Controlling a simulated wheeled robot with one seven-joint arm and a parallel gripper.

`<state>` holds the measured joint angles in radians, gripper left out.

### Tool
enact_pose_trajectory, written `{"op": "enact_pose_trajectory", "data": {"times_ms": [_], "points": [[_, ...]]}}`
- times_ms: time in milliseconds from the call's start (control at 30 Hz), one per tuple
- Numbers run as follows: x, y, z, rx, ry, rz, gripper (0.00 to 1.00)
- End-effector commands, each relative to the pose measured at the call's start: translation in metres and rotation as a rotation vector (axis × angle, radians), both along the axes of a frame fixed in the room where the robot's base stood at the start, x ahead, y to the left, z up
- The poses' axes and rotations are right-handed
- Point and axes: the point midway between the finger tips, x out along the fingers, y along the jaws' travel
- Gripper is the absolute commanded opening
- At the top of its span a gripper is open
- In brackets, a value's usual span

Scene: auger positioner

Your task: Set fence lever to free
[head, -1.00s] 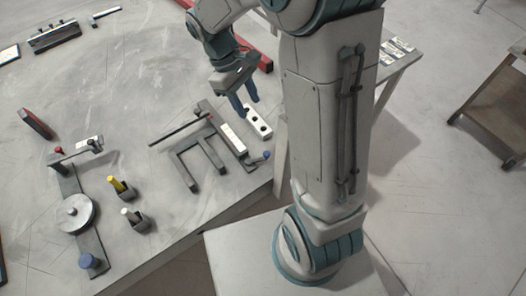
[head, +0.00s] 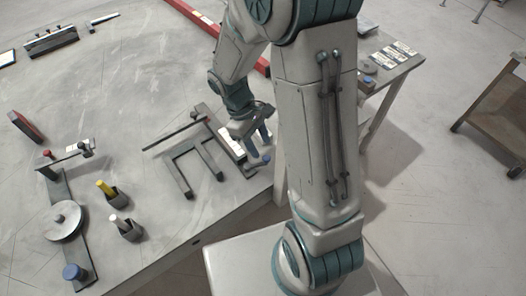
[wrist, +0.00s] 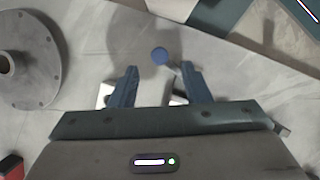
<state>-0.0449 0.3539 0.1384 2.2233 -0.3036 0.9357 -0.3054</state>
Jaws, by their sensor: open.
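A small lever with a blue knob (head: 265,158) sits at the front right end of the dark frame fixture (head: 192,158), near the table's edge; it appears to be the fence lever. In the wrist view the round blue knob (wrist: 160,56) lies ahead of my gripper (wrist: 158,78), between the lines of the two blue fingers and apart from both. In the head view my gripper (head: 258,141) is just above and behind the knob. It is open and empty. The lever's stem is mostly hidden, and its setting cannot be read.
A white strip (head: 232,148) lies along the frame. To the left stand a bracket with a grey disc (head: 63,222), another blue knob (head: 74,272), a yellow peg (head: 106,188) and a white peg (head: 118,222). A red bar (head: 190,12) lies at the back.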

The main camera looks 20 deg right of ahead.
Motion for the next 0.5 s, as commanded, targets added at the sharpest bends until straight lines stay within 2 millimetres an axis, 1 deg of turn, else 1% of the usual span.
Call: {"op": "enact_pose_trajectory", "data": {"times_ms": [33,100,200,333,500], "points": [[-0.004,-0.003,-0.009,-0.001,0.004,0.0,0.43],[-0.007,-0.005,-0.019,0.0,0.005,0.001,0.43],[-0.009,-0.008,-0.03,0.0,0.002,0.001,0.43],[-0.012,-0.01,-0.037,0.0,0.0,0.001,0.43],[-0.012,-0.011,-0.039,0.001,-0.001,0.001,0.43]]}}
